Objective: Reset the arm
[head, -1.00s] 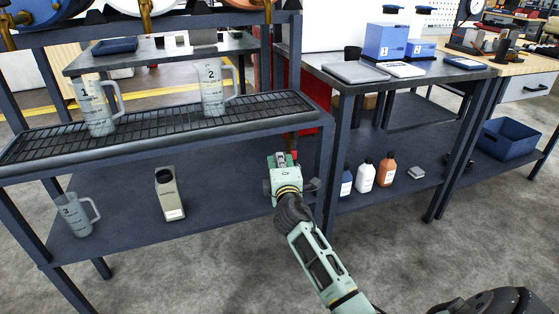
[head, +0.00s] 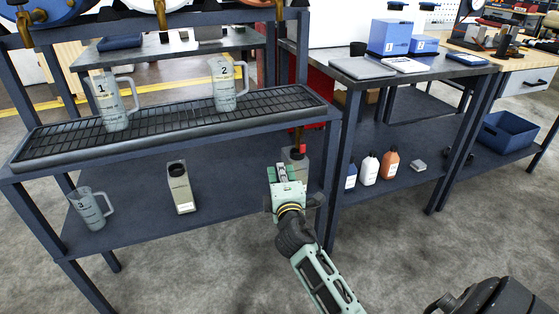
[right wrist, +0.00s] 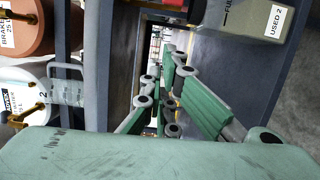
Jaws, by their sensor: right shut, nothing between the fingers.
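My right gripper (head: 282,173) is shut and empty at the front of the lower shelf, near its right end. A grey-beige container (head: 296,158) with a dark cap stands just behind it, partly hidden by the gripper. In the right wrist view, a container labelled "USED 2" (right wrist: 262,22) shows at the top right, beside the green fingers (right wrist: 165,100) and apart from them. My left gripper is in neither view.
Jugs 1 (head: 116,101) and 2 (head: 227,86) stand on the upper grate (head: 165,128). Jug 3 (head: 90,209) and another grey-beige container (head: 181,187) stand on the lower shelf (head: 137,205). Several bottles (head: 369,168) stand right of the shelf post. Open floor (head: 400,245) lies in front.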

